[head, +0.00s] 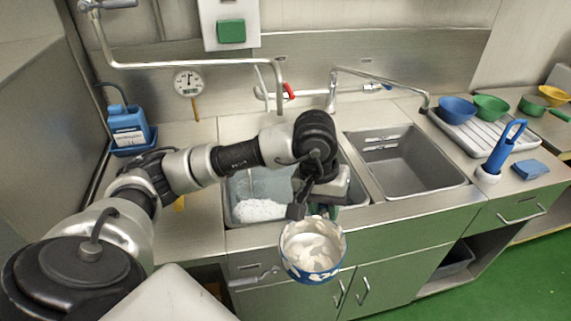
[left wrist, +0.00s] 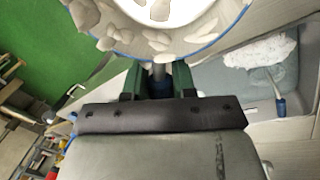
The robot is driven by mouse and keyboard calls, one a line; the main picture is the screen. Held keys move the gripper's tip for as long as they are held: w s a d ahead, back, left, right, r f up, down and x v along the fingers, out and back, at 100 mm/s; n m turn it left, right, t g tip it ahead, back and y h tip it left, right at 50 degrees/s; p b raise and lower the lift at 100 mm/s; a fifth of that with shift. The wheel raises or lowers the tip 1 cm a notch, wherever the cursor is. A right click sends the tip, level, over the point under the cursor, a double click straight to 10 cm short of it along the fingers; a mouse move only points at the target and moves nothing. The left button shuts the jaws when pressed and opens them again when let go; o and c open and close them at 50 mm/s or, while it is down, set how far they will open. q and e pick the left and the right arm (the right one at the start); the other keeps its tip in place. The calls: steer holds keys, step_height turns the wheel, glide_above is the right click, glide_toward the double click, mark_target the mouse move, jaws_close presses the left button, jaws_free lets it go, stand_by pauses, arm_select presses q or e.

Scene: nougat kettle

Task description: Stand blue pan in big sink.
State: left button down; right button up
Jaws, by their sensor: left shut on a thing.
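My left gripper (head: 308,205) is shut on the handle (left wrist: 160,76) of the blue pan (head: 313,250). The pan has a blue rim, and pale residue is smeared over its white inside. It hangs in front of the counter's front edge, outside both sinks, with its open side facing the head camera. The left sink (head: 232,213) holds water and a patch of white suds, and my arm hides part of it. The right sink (head: 405,165) is grey and looks empty. In the left wrist view, the suds and a blue-handled brush lie right of the pan.
A blue bowl (head: 457,108) and green bowl (head: 490,107) stand on a white drainboard (head: 478,135) at right. A blue brush in a holder (head: 489,175) and a blue sponge (head: 531,169) are nearby. Taps (head: 333,95) rise behind the sinks. A blue jug (head: 129,127) stands far left.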

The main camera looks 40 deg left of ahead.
steer(key=w+a, duration=0.1)
steer(key=w, duration=0.6)
steer(key=s+f+b, duration=0.1)
steer(key=s, duration=0.3)
arm_select(q)
steer(key=w+a+f+m+g+y, duration=0.1)
steer(key=w+a+f+m, duration=0.35)
steer(key=m, duration=0.65)
steer(key=w+a+f+m+y, duration=0.1)
steer(key=w+a+m+y, duration=0.1)
steer(key=w+a+m, duration=0.75)
steer(key=w+a+f+m+g+y, duration=0.15)
steer(key=a+m, duration=0.35)
steer(key=m, duration=0.9)
steer(key=shift+t+h, duration=0.25)
steer(key=shift+t, duration=0.2)
steer(key=f+b, duration=0.5)
steer(key=f, duration=0.1)
steer(key=f+b, duration=0.5)
steer(key=f, duration=0.1)
steer(key=f+b, duration=0.4)
steer(key=f, duration=0.3)
steer(key=shift+s+b, duration=0.25)
steer(key=shift+b, duration=0.15)
steer(key=shift+f, duration=0.3)
arm_select(e)
step_height(320, 180, down, 15)
steer(key=w, duration=0.1)
steer(key=shift+d, duration=0.25)
